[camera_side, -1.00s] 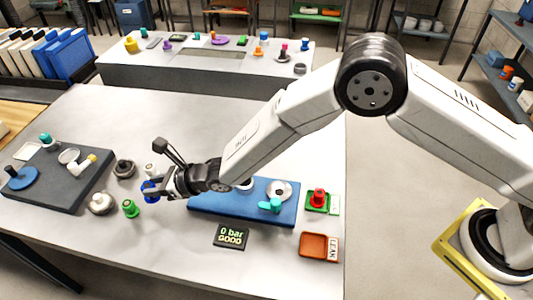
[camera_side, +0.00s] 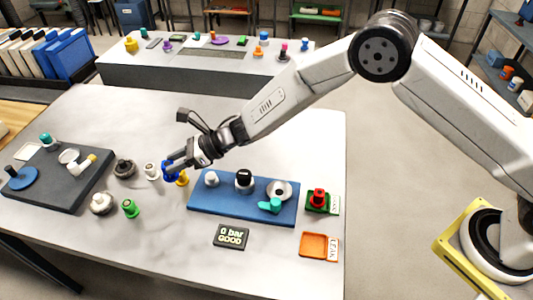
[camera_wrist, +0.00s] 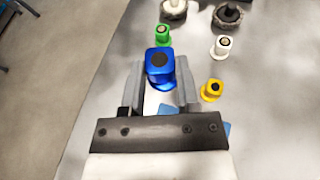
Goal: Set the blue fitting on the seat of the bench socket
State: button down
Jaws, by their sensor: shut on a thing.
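The blue fitting (camera_side: 167,170) is held between the jaws of my gripper (camera_side: 174,163), left of the blue board in the side view. In the wrist view the blue fitting (camera_wrist: 160,62) stands between the two grey fingers of my gripper (camera_wrist: 160,80), its dark-centred top facing the camera. It appears raised off the bench. No socket is labelled; a round metal flange with a hole (camera_side: 280,189) sits on the blue board (camera_side: 225,206) and may be the bench socket, but I cannot tell.
Near the gripper stand a yellow fitting (camera_side: 183,179), a white fitting (camera_side: 151,171) and a green fitting (camera_side: 130,208). Bench behind the board is clear.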

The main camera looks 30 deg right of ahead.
jog(key=s+d+f+n+g, duration=0.1)
jog(key=s+d+n+g, duration=0.3)
jog(key=d, duration=0.7)
jog(key=s+d+n+g, duration=0.5)
jog(key=s+d+g, duration=0.1)
jog(key=d, duration=0.6)
jog(key=shift+s+d+f+n+g, duration=0.2)
jog(key=shift+s+f+n+g, duration=0.15)
jog(key=shift+g, duration=0.25)
jog(key=shift+f, duration=0.2)
jog(key=shift+f, duration=3.25)
jog(key=shift+f, duration=0.6)
jog(key=shift+c, duration=1.3)
grip_release()
jog(key=shift+d, duration=0.1)
